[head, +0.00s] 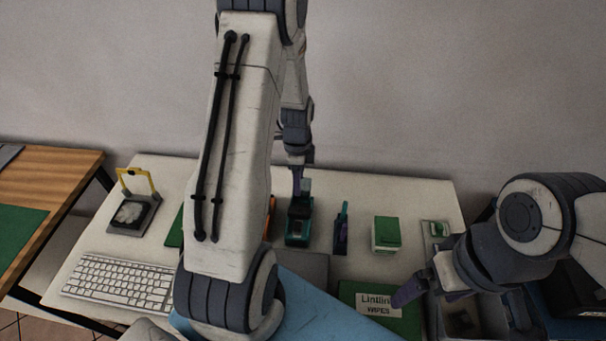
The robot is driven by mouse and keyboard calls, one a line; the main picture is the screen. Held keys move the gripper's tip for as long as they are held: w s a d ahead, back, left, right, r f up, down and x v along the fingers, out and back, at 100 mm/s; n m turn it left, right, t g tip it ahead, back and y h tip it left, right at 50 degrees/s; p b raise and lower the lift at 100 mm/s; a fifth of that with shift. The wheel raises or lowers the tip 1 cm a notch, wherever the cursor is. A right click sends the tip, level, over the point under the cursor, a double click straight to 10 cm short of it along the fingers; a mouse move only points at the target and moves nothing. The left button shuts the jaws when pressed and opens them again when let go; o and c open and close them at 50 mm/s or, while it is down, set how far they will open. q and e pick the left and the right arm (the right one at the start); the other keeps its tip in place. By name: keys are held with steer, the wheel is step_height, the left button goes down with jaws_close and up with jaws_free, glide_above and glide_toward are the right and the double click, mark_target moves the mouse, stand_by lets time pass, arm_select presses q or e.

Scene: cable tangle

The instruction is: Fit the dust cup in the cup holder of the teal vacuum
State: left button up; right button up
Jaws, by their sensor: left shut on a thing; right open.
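The teal vacuum (291,239) stands on the white table near the middle, teal with a dark front. My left gripper (301,192) reaches down from above at the vacuum's upper end. It is shut on a small dark piece that looks like the dust cup (300,207). The piece is right at the vacuum's top, and I cannot tell whether it is seated in the holder or just above it. My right gripper (402,296) is open, low at the right, over the front edge of a green box.
A teal-and-purple upright item (341,230) stands just right of the vacuum, then a green-and-white box (386,235). A keyboard (119,283) and a yellow-handled device (133,211) are at left. A grey bin (439,319) is at right.

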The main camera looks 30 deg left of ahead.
arm_select(q)
steer(key=shift+w+a+f, duration=0.1)
steer(key=shift+w+f, duration=0.05)
steer(key=shift+f, duration=0.15)
step_height(320, 180, down, 4)
steer(key=b, duration=0.3)
steer(key=shift+b, duration=0.4)
steer(key=shift+a+f, duration=0.1)
stand_by(0.4)
steer(key=shift+f, duration=0.2)
